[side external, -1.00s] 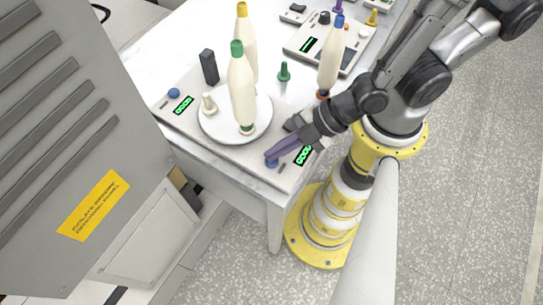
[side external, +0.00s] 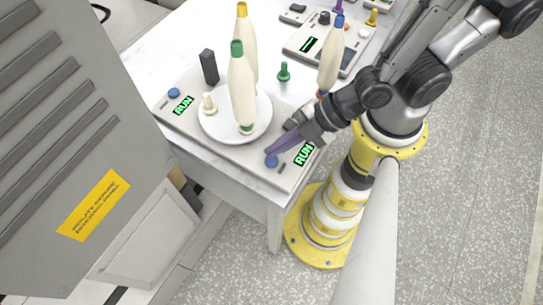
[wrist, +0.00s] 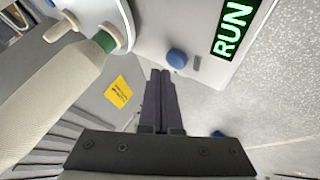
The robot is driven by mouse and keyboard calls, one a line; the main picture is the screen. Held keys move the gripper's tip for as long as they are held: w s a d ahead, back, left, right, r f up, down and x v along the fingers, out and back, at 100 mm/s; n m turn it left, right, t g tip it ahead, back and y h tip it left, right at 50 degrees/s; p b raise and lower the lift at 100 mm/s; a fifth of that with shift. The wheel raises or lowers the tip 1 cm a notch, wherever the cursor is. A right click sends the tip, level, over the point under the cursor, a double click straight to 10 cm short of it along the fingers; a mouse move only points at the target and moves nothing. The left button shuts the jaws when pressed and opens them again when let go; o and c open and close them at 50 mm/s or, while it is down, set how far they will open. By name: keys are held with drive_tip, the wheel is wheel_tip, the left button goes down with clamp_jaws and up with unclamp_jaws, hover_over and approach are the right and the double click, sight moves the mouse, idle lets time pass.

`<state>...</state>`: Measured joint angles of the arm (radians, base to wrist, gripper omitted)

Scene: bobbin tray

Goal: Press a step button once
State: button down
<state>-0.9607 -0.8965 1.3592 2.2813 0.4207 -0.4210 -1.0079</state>
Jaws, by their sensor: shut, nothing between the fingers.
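A blue step button (side external: 271,161) sits at the near right corner of the grey panel, beside a lit display (side external: 304,154) reading RUN. A second blue button (side external: 174,93) is at the panel's left end, beside another display (side external: 183,105) reading RUN. My gripper (side external: 269,153), with dark purple fingers, is shut and empty, just above the near button; a small gap seems to show between them. In the wrist view the shut fingertips (wrist: 162,72) lie next to the blue button (wrist: 176,59), which is uncovered, with the RUN display (wrist: 234,25) to its right.
A white round plate (side external: 215,130) on the panel carries a green-tipped bobbin (side external: 241,90) and a cream peg (side external: 208,103). A yellow-tipped bobbin (side external: 245,35) stands behind. A black block (side external: 209,67), a green peg (side external: 284,72) and a blue-tipped bobbin (side external: 330,60) stand nearby.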

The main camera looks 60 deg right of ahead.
sight(277, 158)
drive_tip(key=shift+r, duration=2.5)
idle(0.8)
